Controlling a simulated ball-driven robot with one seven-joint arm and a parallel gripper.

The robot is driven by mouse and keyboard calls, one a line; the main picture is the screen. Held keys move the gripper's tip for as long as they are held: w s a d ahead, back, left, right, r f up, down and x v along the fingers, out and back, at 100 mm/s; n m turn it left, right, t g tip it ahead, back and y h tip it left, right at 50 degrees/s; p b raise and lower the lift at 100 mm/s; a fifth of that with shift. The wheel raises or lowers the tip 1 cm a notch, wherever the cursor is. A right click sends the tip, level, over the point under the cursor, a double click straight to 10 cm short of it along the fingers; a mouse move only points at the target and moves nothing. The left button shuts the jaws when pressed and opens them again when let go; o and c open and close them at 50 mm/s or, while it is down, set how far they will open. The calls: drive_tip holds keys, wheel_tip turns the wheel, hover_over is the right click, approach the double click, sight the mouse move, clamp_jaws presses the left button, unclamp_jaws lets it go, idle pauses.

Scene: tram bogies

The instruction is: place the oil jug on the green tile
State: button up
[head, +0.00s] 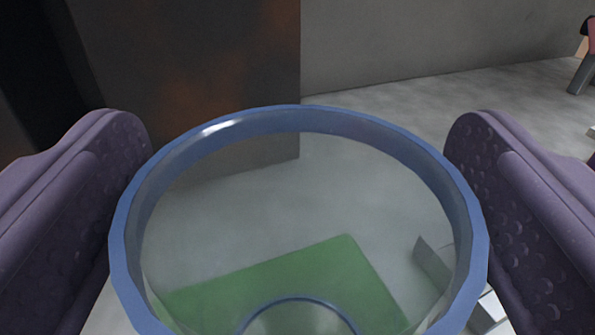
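The oil jug (298,118) is a clear, see-through vessel with a blue rim, seen from above and filling the middle of the head view. My gripper (298,210) has purple, dimpled fingers pressed against its left and right sides, shut on it. The green tile (290,278) lies below and shows through the jug's clear wall. A smaller blue ring at the bottom, apparently the jug's base, appears over the tile. The gap between base and tile, if any, cannot be told.
A dark, rust-stained block (200,70) stands beyond the jug at the left. A pale grey wall (400,40) runs behind it. A small grey and white object (488,312) lies right of the tile. The grey floor (440,115) at the back right is mostly clear.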

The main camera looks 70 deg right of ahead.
drive_tip(key=shift+r, duration=0.1)
drive_tip(key=p+v, duration=0.3)
drive_tip(key=v, duration=0.9)
drive_tip(key=shift+s, duration=0.1)
